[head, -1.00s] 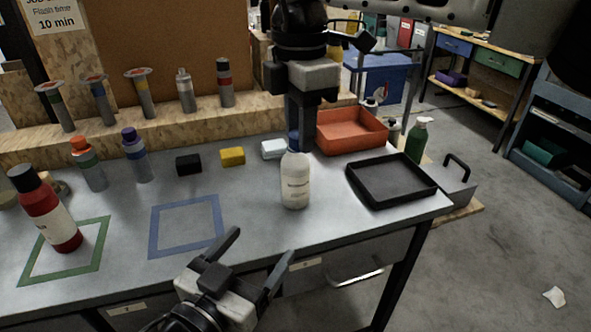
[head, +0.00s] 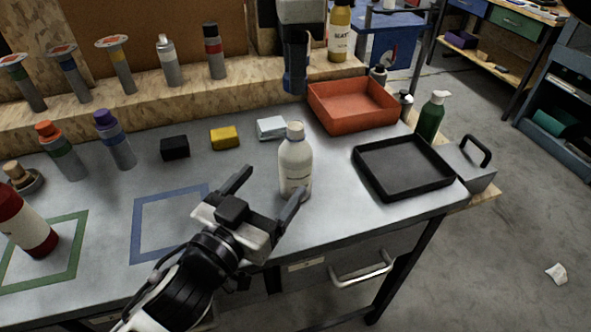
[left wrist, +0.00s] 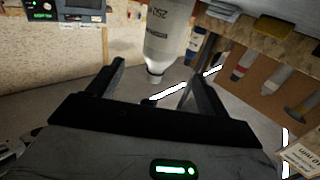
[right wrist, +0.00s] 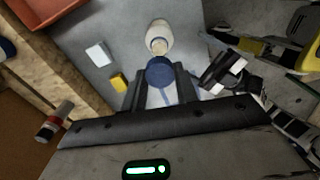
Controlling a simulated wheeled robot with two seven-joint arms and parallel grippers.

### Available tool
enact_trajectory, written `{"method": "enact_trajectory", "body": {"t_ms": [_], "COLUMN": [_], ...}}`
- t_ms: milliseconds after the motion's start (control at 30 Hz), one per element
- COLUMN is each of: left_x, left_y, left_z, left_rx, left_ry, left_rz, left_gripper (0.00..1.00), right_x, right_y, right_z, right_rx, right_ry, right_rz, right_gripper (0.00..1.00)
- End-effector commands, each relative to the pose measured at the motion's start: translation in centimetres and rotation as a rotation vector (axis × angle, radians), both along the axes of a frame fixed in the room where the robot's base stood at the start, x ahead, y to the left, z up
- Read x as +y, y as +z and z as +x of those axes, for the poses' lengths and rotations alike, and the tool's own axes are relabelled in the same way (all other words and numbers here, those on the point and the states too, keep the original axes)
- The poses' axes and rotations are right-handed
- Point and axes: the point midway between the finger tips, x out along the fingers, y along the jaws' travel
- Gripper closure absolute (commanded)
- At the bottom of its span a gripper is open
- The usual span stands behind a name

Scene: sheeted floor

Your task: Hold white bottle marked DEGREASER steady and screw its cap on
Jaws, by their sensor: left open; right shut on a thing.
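The white bottle (head: 295,168) stands upright on the grey table, its pale neck bare; its label is too small to read. It also shows in the left wrist view (left wrist: 168,38), between the open fingers, and in the right wrist view (right wrist: 159,34). My left gripper (head: 272,184) is open at the bottle's near side, one fingertip overlapping its lower body; contact cannot be told. My right gripper (head: 294,90) is shut on a dark blue cap (right wrist: 160,72), above and apart from the bottle. The cap's underside is hidden.
A black tray (head: 385,193) lies right of the bottle, an orange bin (head: 352,127) behind it. White (head: 271,128), yellow (head: 225,138) and black (head: 175,148) blocks lie back left. A blue taped square (head: 137,225) is left of my left gripper. A red bottle (head: 24,225) stands far left.

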Motion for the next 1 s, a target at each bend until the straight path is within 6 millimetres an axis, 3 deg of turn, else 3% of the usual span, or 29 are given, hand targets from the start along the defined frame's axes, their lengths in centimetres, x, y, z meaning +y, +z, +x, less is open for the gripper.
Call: {"method": "enact_trajectory", "body": {"t_ms": [200, 400, 600, 933, 1000], "left_x": [-2.1, -3.6, -4.3, -4.4, -4.4], "left_y": [0.1, 0.1, 0.0, 0.0, 0.0], "left_z": [4.0, 6.7, 7.9, 8.1, 8.1], "left_rx": [-0.003, -0.002, 0.0, 0.0, 0.0], "left_ry": [0.0, 0.0, 0.0, -0.001, -0.001], "left_rz": [0.001, 0.0, 0.0, 0.0, 0.0], "left_gripper": [0.21, 0.21, 0.21, 0.21, 0.41], "right_x": [0.0, 0.0, 0.0, 0.0, 0.0], "right_y": [0.0, 0.0, 0.0, 0.0, 0.0], "right_z": [0.0, 0.0, 0.0, 0.0, 0.0], "right_rx": [0.0, 0.0, 0.0, 0.0, 0.0], "right_ry": [0.0, 0.001, 0.001, 0.001, 0.001], "right_rz": [0.0, 0.0, 0.0, 0.0, 0.0], "right_gripper": [0.91, 0.91, 0.91, 0.91, 0.91]}}
